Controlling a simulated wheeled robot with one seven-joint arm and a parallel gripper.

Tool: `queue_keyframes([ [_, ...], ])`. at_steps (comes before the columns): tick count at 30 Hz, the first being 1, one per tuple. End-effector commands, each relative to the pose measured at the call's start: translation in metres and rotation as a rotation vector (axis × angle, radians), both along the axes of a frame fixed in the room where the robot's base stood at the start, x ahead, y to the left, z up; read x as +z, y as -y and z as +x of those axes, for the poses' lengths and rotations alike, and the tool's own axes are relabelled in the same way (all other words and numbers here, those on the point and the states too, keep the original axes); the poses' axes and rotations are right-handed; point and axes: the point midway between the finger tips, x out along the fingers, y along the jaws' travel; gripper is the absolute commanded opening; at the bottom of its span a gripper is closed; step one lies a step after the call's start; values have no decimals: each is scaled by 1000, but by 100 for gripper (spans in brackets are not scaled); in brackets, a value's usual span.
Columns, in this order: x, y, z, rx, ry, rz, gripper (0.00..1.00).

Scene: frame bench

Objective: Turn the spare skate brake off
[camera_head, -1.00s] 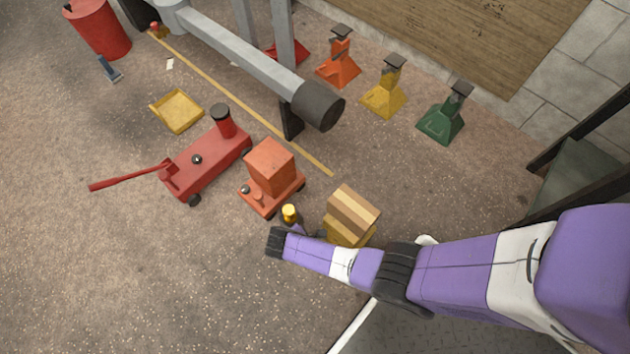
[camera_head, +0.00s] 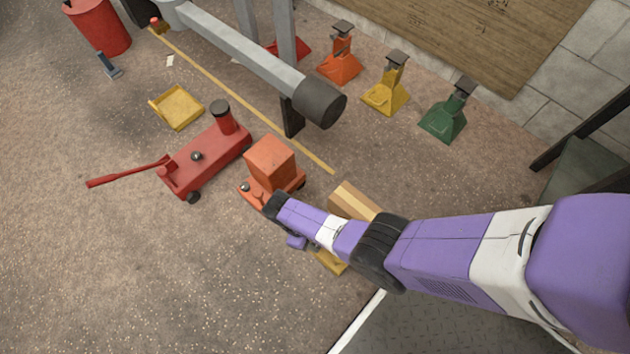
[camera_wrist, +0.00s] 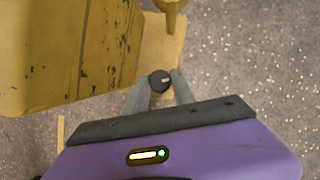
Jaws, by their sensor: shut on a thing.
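A yellow post (camera_wrist: 172,10) rises from the plate beyond the knob. In the head view my fingertips are hidden under my arm.
A worn yellow block-like body (camera_wrist: 55,50) stands close left of my fingers in the wrist view. An orange box (camera_head: 270,162) sits on the orange skate. A red floor jack (camera_head: 205,160) is farther left. Bare floor (camera_head: 180,280) lies at the lower left.

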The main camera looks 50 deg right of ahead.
Motion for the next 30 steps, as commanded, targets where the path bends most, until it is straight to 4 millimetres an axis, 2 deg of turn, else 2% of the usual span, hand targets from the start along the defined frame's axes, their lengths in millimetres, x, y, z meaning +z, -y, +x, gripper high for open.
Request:
queue_keyframes([
  [9,0,1,0,-114,-1,0,0],
  [25,0,1,0,-133,-1,0,0],
  [26,0,1,0,-133,-1,0,36],
  [28,0,1,0,-133,-1,0,50],
  [30,0,1,0,-132,-1,-1,52],
])
